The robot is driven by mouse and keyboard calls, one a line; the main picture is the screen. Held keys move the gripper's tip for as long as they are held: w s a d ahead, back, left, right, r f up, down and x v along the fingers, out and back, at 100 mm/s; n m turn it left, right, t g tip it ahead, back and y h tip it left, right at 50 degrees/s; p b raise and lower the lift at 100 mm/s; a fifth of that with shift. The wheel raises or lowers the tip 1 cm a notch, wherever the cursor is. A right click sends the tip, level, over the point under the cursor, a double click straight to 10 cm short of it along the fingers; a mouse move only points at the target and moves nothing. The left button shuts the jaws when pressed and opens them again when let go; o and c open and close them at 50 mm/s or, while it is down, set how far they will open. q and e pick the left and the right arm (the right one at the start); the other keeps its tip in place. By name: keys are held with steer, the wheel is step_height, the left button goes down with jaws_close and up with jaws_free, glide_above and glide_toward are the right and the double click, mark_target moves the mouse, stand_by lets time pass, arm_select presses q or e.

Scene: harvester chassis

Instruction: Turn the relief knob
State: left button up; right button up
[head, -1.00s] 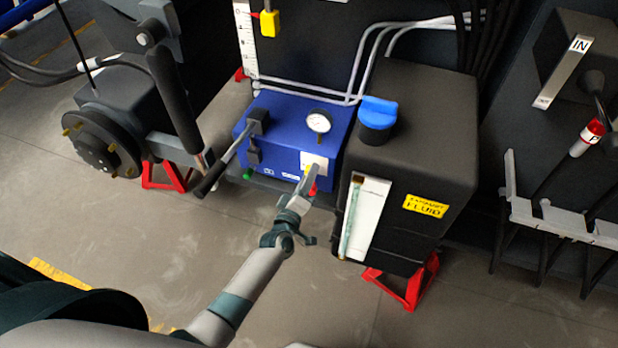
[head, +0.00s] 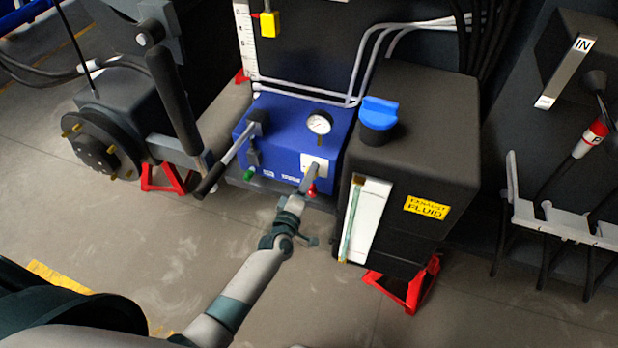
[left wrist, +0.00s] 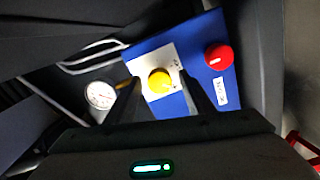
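The blue pump box (head: 275,140) stands on the floor side, with a dial gauge (head: 319,123) and a lever on top. In the left wrist view, a round yellow knob (left wrist: 159,80) sits on a white plate (left wrist: 150,62) on the blue box. A red knob (left wrist: 218,56) is beside it, with a small white label. My left gripper (left wrist: 162,86) has its two fingers spread on either side of the yellow knob, with gaps showing. In the head view my left gripper (head: 312,177) is at the white plate and hides the yellow knob. My right gripper is not in view.
A black fluid tank (head: 415,150) with a blue cap (head: 378,113) stands close on the right. The black lever handle (head: 211,181) sticks out to the left of my gripper. A wheel hub (head: 95,150) is farther left. The floor in front is clear.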

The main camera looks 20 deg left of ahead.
arm_select(q)
steer(key=shift+s, duration=0.1)
steer(key=s, duration=1.7)
steer(key=shift+a+r, duration=0.3)
steer(key=shift+a, duration=0.1)
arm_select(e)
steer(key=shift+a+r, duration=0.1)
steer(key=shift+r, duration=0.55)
arm_select(q)
steer(key=s+f+m+g+p, duration=0.1)
steer(key=s+f+m+g, duration=0.3)
steer(key=f, duration=0.5)
steer(key=s+f+m+g+p, duration=0.2)
steer(key=s+f+m+g, duration=0.2)
steer(key=s+f+m, duration=0.3)
steer(key=s+f+m+g+p, duration=0.1)
steer(key=s+f+m+g, duration=0.3)
steer(key=s+f, duration=0.5)
step_height(320, 180, down, 4)
steer(key=shift+s+d+f+m+p, duration=0.25)
steer(key=shift+d+m+p, duration=0.1)
steer(key=shift+m, duration=0.55)
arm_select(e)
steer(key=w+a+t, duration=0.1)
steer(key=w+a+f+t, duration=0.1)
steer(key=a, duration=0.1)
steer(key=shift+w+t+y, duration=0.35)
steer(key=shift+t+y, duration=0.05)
